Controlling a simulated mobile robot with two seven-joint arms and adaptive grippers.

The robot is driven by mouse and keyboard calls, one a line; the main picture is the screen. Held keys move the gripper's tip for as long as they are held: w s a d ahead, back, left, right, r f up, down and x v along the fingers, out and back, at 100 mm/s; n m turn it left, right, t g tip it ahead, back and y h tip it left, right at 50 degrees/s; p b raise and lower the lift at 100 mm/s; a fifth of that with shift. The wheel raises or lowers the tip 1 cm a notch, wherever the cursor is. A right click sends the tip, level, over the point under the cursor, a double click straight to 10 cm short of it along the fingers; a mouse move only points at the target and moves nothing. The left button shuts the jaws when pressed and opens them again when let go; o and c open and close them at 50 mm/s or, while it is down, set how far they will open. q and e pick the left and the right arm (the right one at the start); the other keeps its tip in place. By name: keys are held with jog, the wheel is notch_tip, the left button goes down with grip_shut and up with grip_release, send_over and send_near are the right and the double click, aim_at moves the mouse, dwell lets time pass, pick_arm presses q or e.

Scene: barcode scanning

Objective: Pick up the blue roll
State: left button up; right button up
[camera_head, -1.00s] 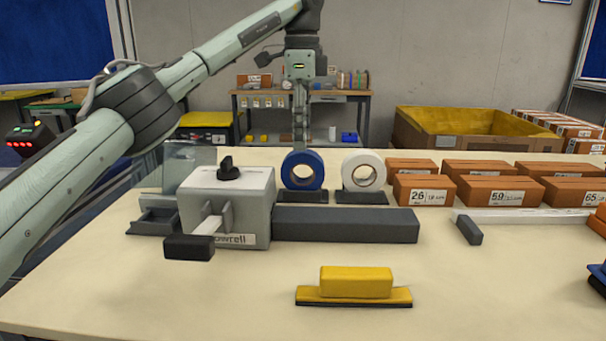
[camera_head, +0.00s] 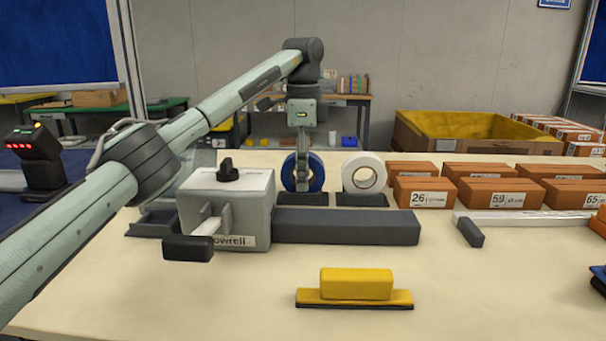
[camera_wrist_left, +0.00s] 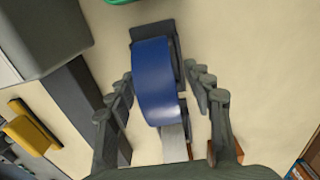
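The blue roll (camera_head: 316,176) stands upright on a dark holder (camera_head: 302,199), left of the white roll (camera_head: 363,173). My left gripper (camera_head: 302,183) points down from above and its fingers overlap the roll in the head view. In the left wrist view, the blue roll (camera_wrist_left: 155,82) lies between the two fingers of my left gripper (camera_wrist_left: 158,78). The fingers are spread, with a gap visible on the right side and a narrower one on the left. Part of the roll is hidden by the fingers in the head view.
A grey-white machine (camera_head: 228,200) stands left of the rolls, and a long dark block (camera_head: 346,226) lies in front of them. Orange boxes (camera_head: 424,192) stand to the right. A yellow block (camera_head: 356,284) is at the front. Bare table lies between it and the dark block.

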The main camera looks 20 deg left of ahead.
pick_arm(q)
grip_shut()
jog(key=shift+r, duration=0.15)
jog(key=shift+r, duration=0.55)
jog(key=r, duration=0.3)
jog(key=shift+s+a+r, duration=0.2)
jog(key=shift+a, duration=0.15)
jog(key=s+a+r, duration=0.6)
jog(key=s+a, duration=0.1)
jog(key=s, duration=0.1)
jog(key=shift+a+p, duration=0.15)
jog(key=shift+p, duration=0.2)
pick_arm(e)
jog(key=shift+s+f, duration=0.15)
jog(key=shift+f, duration=0.6)
pick_arm(q)
jog(key=shift+r, duration=0.1)
